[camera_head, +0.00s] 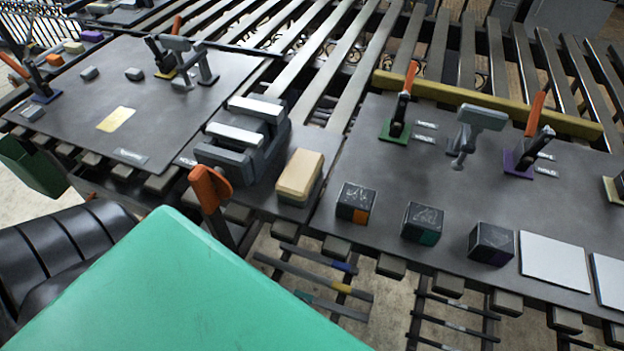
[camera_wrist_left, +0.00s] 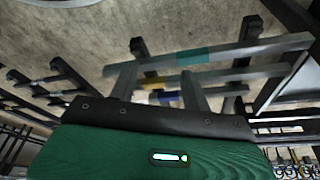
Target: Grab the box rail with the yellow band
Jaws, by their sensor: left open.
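The box rail with the yellow band (camera_head: 341,289) lies on a low rack below the table's front edge in the head view. It lies between a rail with a blue band (camera_head: 341,266) and one with a teal band (camera_head: 304,296). In the left wrist view the yellow band (camera_wrist_left: 150,80) is partly hidden and blurred, with the teal band (camera_wrist_left: 193,57) above and the blue band (camera_wrist_left: 166,98) below. My left gripper (camera_wrist_left: 160,84) is open, and its grey fingers appear in front of the rails. I see no rail held. My right gripper is not in view.
A big green shape, probably mine, hides the lower left of the head view. Above the rack, the dark table (camera_head: 420,262) carries a grey vise (camera_head: 240,140), a beige block (camera_head: 299,175) and several dark cubes. A second rack (camera_head: 450,325) stands to the right.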

